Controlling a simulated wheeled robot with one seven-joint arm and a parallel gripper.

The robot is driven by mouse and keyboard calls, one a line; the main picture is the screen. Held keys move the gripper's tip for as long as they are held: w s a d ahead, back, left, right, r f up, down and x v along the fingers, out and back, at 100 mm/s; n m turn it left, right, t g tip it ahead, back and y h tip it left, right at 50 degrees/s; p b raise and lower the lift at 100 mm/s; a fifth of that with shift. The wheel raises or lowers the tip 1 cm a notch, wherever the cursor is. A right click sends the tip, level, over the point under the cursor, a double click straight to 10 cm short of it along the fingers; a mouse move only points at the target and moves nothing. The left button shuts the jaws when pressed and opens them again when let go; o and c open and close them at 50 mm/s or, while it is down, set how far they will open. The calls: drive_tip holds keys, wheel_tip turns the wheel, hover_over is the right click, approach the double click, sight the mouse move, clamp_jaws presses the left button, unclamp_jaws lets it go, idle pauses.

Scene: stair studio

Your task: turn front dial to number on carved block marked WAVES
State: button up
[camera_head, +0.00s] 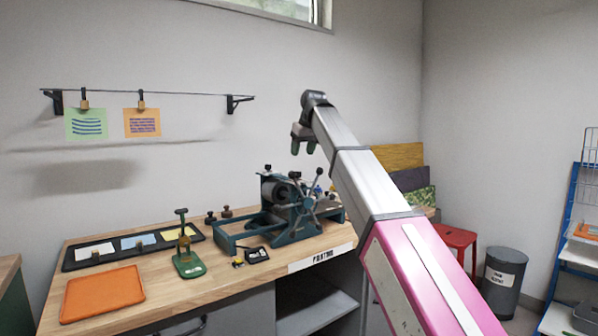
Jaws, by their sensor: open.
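A dark teal printing press (285,213) with a roller and a spoked hand wheel stands at the right end of the wooden table (225,268). A front dial cannot be made out at this size. Small blocks lie in the black tray (75,265) at the table's back left, but no carved block marked WAVES or number can be read. A green print with blue wavy lines (86,123) hangs on the wall wire. My gripper (304,150) is open and empty, pointing down in the air above the press.
A green hand tool (187,259) stands mid-table, with an orange mat (103,293) to its left. A small black object (257,254) lies before the press. An orange print (142,123) hangs on the wire. A red stool (456,243) and grey bin (503,280) stand right.

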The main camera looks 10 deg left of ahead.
sight(298, 176)
drive_tip(key=x, duration=0.8)
drive_tip(key=shift+w+a+f, duration=0.15)
drive_tip(key=shift+f, duration=0.2)
drive_tip(key=c, duration=0.9)
